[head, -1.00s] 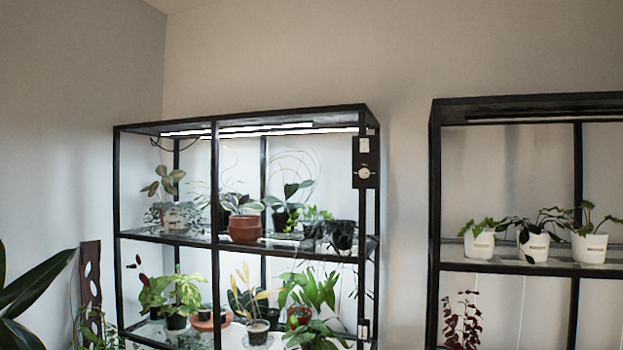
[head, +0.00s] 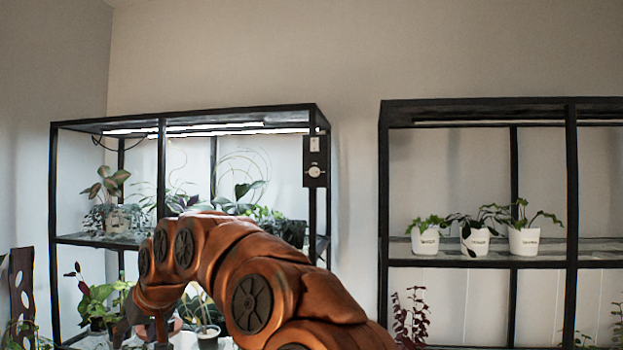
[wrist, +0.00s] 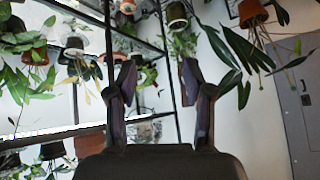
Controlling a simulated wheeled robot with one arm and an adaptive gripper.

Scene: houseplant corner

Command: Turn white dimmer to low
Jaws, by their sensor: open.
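The white dimmer (head: 315,171) is a small round knob on a black panel (head: 314,182). The panel is fixed to the right front post of the lit black shelf, near its top. A small white switch (head: 314,144) sits above the knob. Which way the knob is turned is too small to tell. My gripper (wrist: 158,75) is open and empty in the wrist view, with its two dark fingers apart. My orange arm reaches across the lit shelf in the head view, left of and below the dimmer. I cannot make out the dimmer in the wrist view.
The lit shelf (head: 163,200) holds several potted plants; my arm hides part of it. A second black shelf (head: 382,200) with white pots (head: 473,240) stands to the right. Bare wall (head: 355,180) shows between the shelves. The wrist view is turned over, with plants close around.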

